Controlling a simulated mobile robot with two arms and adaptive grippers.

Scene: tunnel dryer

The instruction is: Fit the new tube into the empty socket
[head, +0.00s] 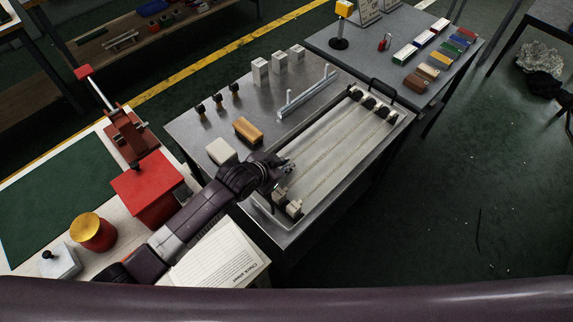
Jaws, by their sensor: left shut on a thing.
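My left gripper (285,165) is over the near left part of a long pale tray-like fixture (345,152) on the grey bench. It is shut on what seems to be the new tube; the gripper hides most of the held part, and I cannot tell whether its ends sit in sockets. Dark sockets (368,102) stand in a row at the fixture's far end. Two pale end sockets (294,208) show at the near end; the spot left of them is hidden by my gripper. Thin lines run lengthwise between the ends. My right gripper is not in view.
On the grey bench (185,130) stand a pale rail-like holder (306,96), an orange-brown block (248,131), white blocks (261,71) and small black pegs. A red box (148,188) and a check sheet (222,258) lie near my arm. Coloured blocks (427,75) lie on the far table.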

